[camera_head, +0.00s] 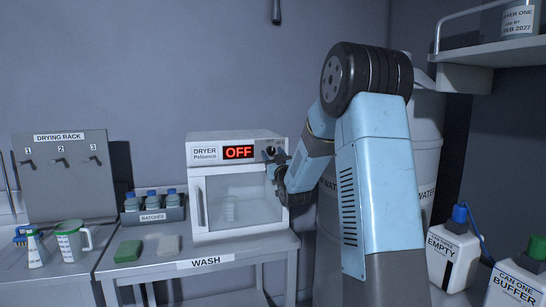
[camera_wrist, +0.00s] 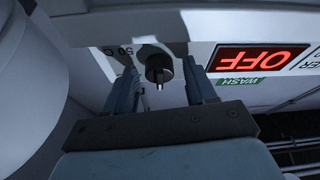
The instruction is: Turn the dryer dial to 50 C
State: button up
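The dryer (camera_head: 236,150) is a white box with a glass door on the wash table. Its red display (camera_head: 239,152) reads OFF, and the display also shows upside down in the wrist view (camera_wrist: 258,59). The dark round dial (camera_wrist: 158,66) is right of the display in the head view, mostly hidden there by my gripper (camera_head: 277,160). In the wrist view my gripper (camera_wrist: 161,64) is open, with one finger on each side of the dial and gaps visible. A pale mark shows on the dial. A "50" label (camera_wrist: 125,51) is printed beside it, partly covered by a finger.
The wash table (camera_head: 240,252) also holds a green sponge (camera_head: 128,251), a pale sponge (camera_head: 168,245) and a batches rack (camera_head: 153,216). A large water drum (camera_head: 427,130) stands close behind my arm.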

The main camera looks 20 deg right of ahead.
jog(key=c, duration=0.9)
jog(key=shift+m, duration=0.4)
jog(key=m+h, duration=0.1)
jog(key=m, duration=0.1)
jog(key=m+h, duration=0.1)
jog(key=m, duration=0.1)
jog(key=m+h, duration=0.1)
jog(key=m, duration=0.1)
jog(key=shift+a+g, duration=0.25)
jog(key=shift+g, duration=0.05)
jog(key=m+g+h, duration=0.1)
jog(key=m, duration=0.3)
jog(key=m+g+h, duration=0.1)
jog(key=m+h, duration=0.1)
jog(key=m, duration=0.1)
jog(key=shift+a+r+m, duration=0.1)
jog(key=shift+m, duration=0.3)
jog(key=m+g, duration=0.1)
jog(key=m, duration=0.2)
jog(key=m+g+h, duration=0.1)
jog(key=m, duration=0.2)
jog(key=shift+r, duration=0.2)
jog(key=shift+m+g, duration=0.9)
jog(key=shift+m, duration=1.1)
